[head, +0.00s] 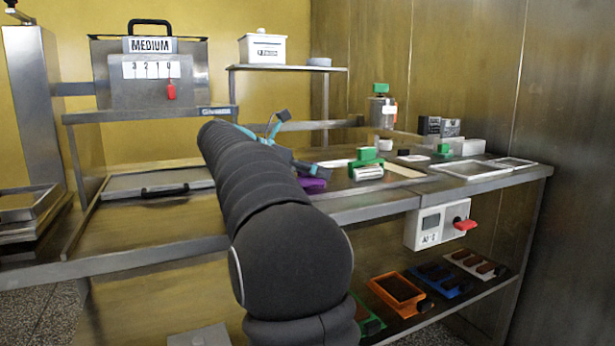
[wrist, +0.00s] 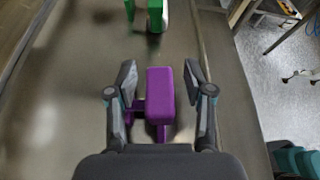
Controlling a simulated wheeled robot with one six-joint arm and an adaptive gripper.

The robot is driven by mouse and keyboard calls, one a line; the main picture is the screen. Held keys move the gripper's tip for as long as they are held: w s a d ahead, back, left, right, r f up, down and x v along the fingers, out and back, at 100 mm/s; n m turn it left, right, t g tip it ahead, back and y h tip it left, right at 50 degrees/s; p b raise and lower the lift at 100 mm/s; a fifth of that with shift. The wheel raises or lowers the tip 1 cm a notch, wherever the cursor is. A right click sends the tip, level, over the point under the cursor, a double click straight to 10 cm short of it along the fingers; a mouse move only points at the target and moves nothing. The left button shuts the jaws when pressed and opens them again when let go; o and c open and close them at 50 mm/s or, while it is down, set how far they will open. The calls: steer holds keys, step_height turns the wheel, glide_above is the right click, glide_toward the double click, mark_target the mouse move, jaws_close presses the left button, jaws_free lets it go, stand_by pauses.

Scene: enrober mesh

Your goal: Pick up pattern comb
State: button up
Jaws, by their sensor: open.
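The pattern comb appears to be the purple tool (head: 312,184) on the steel worktop, partly hidden behind my arm in the head view. My gripper (wrist: 160,73) is open, one finger on each side of the handle, with a visible gap on both sides. In the head view my gripper (head: 284,142) is partly hidden by my arm. The comb's teeth cannot be made out.
A green-handled tool with a pale roller (head: 368,165) lies just beyond the comb; its green part (wrist: 156,15) shows in the wrist view. White frames (head: 470,169) lie farther right. A control box (head: 437,225) hangs on the front edge. Coloured trays (head: 398,291) sit on the shelf below.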

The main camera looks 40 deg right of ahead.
jaws_close()
steer(key=shift+r, duration=0.1)
stand_by(0.3)
steer(key=shift+r, duration=0.6)
steer(key=r, duration=0.3)
steer(key=shift+s+a+r+p, duration=0.1)
steer(key=shift+s+a+p, duration=0.1)
steer(key=shift+s+p, duration=0.1)
steer(key=s+a+r, duration=0.6)
steer(key=s+a, duration=0.1)
steer(key=s, duration=0.1)
steer(key=shift+s+r+b, duration=0.2)
steer(key=shift+r+b, duration=0.05)
steer(key=shift+b, duration=0.05)
